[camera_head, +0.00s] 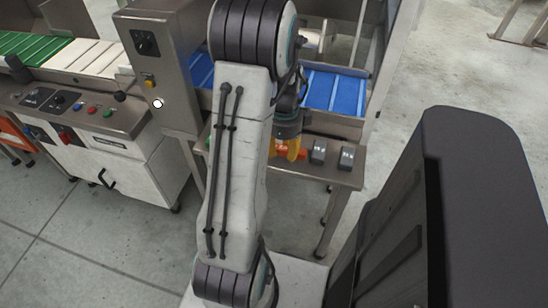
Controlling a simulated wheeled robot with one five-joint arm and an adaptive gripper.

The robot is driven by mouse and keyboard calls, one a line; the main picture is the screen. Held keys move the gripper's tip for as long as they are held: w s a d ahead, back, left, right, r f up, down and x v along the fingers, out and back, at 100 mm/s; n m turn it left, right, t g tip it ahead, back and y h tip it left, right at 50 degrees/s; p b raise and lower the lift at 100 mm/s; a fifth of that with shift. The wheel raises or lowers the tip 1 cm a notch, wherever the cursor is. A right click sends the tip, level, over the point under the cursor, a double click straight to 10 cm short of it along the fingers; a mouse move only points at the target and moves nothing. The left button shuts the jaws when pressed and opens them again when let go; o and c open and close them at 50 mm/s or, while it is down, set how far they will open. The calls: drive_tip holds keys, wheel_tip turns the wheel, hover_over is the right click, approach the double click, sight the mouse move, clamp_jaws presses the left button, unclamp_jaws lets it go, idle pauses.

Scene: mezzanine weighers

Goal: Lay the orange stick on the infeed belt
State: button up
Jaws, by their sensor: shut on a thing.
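My gripper (289,148) shows beside my arm, low over the steel ledge in front of the blue belt. Its yellow-orange fingers are shut on the orange stick (302,154), of which only a short piece shows; my arm and the fingers hide the rest. The blue slatted belt (335,92) runs behind my arm, on both sides of it, and looks like the infeed belt. The gripper and stick are on the near side of this belt, apart from its surface.
Two grey blocks (346,158) sit on the steel ledge, right of my gripper. A steel cabinet (157,65) with a knob stands left of my arm. A green and white belt (28,47) and a control panel (75,108) are farther left. Floor is open at upper right.

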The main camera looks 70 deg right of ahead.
drive_tip(key=w+f, duration=0.1)
drive_tip(key=w, duration=0.2)
drive_tip(key=shift+d+f, duration=0.4)
drive_tip(key=shift+f+b, duration=0.3)
drive_tip(key=shift+f, duration=1.7)
drive_tip(key=shift+f, duration=0.2)
drive_tip(key=o, duration=1.1)
drive_tip(key=shift+r, duration=0.2)
wheel_tip(320, 180, up, 12)
drive_tip(key=shift+f+p, duration=0.1)
drive_tip(key=shift+p, duration=0.85)
